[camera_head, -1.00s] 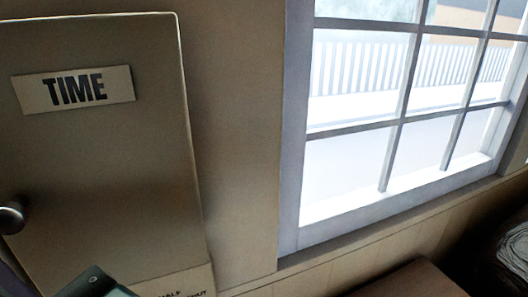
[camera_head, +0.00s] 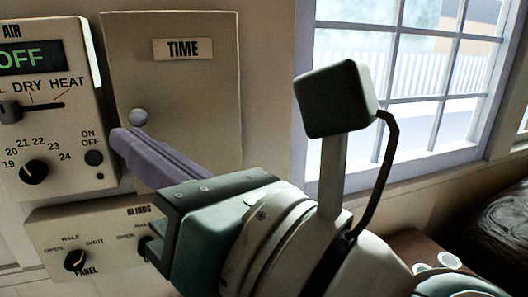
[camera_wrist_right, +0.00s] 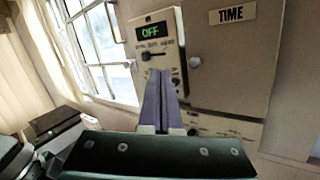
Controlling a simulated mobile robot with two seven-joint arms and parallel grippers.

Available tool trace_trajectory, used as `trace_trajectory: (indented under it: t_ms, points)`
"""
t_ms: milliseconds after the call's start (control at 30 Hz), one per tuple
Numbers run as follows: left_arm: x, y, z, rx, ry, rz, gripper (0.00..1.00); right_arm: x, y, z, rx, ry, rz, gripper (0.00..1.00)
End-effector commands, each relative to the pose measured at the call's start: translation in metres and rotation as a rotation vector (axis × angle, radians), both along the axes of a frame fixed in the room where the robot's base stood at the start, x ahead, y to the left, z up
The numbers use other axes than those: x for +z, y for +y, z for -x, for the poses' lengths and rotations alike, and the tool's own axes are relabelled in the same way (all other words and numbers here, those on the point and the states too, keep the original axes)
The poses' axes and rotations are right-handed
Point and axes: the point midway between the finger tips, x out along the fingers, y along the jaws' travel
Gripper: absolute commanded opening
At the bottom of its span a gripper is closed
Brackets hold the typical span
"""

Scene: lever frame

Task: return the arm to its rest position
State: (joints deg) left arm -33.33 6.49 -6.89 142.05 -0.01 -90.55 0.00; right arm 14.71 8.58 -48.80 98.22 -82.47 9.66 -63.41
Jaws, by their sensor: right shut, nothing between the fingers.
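My right gripper (camera_head: 122,140) reaches in from the lower right in the head view. Its purple fingers are shut with nothing between them. The fingertips appear in front of the area between the AIR panel and the TIME door, just below the door's round knob (camera_head: 139,117). I cannot tell whether they touch anything. In the right wrist view the closed fingers (camera_wrist_right: 161,76) point at the wall panels, their tips overlapping the AIR panel. The gripper's dark green body hides part of the lower panel. My left gripper is not seen.
The AIR panel (camera_head: 60,130) reads OFF and has a slider and a dial. The TIME door (camera_head: 185,85) appears closed. The BLINDS panel (camera_head: 105,240) sits below. A window (camera_head: 430,90) is at the right. A brown surface with cups (camera_head: 449,261) is at lower right.

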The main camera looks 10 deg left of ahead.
Motion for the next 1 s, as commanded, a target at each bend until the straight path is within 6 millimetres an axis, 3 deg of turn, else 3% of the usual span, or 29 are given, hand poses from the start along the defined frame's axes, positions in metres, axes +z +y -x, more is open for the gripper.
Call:
trace_trajectory:
  t_ms: [67,133,200,300,367,433,500,633,667,733,800,1000]
  points:
    - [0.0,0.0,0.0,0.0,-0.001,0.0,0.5,0.016,-0.038,-0.024,-0.153,0.214,-0.237,0.0]
    - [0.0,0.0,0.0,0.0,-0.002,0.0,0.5,0.017,-0.088,-0.048,-0.318,0.45,-0.497,0.0]
    - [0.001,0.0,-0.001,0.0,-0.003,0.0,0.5,0.0,-0.143,-0.062,-0.488,0.69,-0.765,0.0]
    - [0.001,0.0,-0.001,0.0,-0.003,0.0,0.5,-0.044,-0.215,-0.059,-0.724,1.005,-1.128,0.0]
    - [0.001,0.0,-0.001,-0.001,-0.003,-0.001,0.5,-0.077,-0.25,-0.043,-0.865,1.177,-1.334,0.0]
    - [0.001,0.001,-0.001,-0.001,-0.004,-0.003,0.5,-0.114,-0.281,-0.015,-1.031,1.359,-1.558,0.0]
    - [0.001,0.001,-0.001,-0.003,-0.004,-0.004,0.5,-0.145,-0.3,0.022,-1.193,1.515,-1.755,0.0]
    - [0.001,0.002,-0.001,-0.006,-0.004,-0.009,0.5,-0.183,-0.315,0.1,-1.509,1.74,-2.05,0.0]
    - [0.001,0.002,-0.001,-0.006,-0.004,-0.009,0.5,-0.188,-0.316,0.118,1.547,-1.738,2.052,0.0]
    - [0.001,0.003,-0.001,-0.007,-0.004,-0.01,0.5,-0.194,-0.316,0.163,1.513,-1.585,1.884,0.0]
    - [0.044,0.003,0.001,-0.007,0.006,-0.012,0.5,-0.148,-0.314,0.158,1.508,-1.595,1.893,0.0]
    - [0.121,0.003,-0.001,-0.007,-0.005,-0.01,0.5,-0.075,-0.314,0.157,1.512,-1.6,1.894,0.0]
